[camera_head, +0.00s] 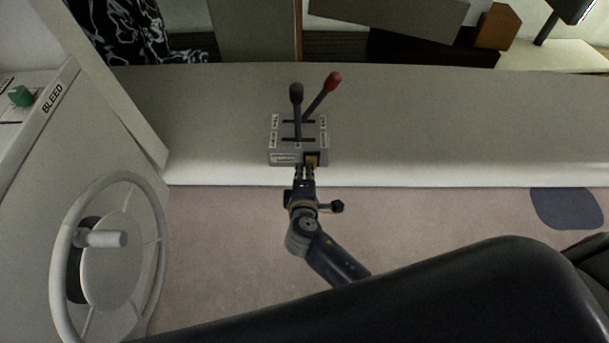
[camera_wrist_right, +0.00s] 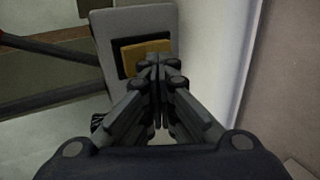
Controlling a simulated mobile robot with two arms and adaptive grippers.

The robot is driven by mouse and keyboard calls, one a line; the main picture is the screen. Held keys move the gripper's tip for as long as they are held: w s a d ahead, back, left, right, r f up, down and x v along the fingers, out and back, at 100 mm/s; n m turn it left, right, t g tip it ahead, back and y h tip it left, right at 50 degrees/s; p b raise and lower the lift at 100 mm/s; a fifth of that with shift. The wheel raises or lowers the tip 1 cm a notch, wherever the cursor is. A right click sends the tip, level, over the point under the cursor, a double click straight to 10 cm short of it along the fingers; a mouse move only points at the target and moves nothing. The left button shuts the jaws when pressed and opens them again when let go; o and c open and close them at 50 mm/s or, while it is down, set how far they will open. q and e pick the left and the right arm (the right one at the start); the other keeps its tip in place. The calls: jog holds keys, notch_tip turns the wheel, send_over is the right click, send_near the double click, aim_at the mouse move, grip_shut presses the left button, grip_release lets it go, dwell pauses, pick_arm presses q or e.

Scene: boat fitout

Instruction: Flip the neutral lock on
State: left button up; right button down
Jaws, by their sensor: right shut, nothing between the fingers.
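The grey control box (camera_head: 286,157) stands on the pale ledge, with a black-knobbed lever (camera_head: 296,95) and a red-knobbed lever (camera_head: 332,82) rising from its top. The red lever leans to the right. The neutral lock, a small yellow-brown switch in a dark frame (camera_head: 312,159), is on the box's near face at the right. It also shows in the right wrist view (camera_wrist_right: 147,53). My right gripper (camera_head: 305,168) is shut and empty, its fingertips at the lock's lower edge. I cannot tell whether they touch it. My left gripper is out of view.
The pale ledge (camera_head: 450,125) runs across the view and is clear on both sides of the box. A white handwheel (camera_head: 155,250) and a panel with a green knob (camera_head: 21,96) are at the left. A dark patch (camera_head: 567,208) lies on the floor at the right.

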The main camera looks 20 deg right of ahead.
pick_arm(q)
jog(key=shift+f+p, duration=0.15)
jog(key=shift+p, duration=0.3)
pick_arm(e)
jog(key=shift+w, duration=0.1)
jog(key=shift+r, duration=0.1)
jog(key=shift+r+p, duration=0.75)
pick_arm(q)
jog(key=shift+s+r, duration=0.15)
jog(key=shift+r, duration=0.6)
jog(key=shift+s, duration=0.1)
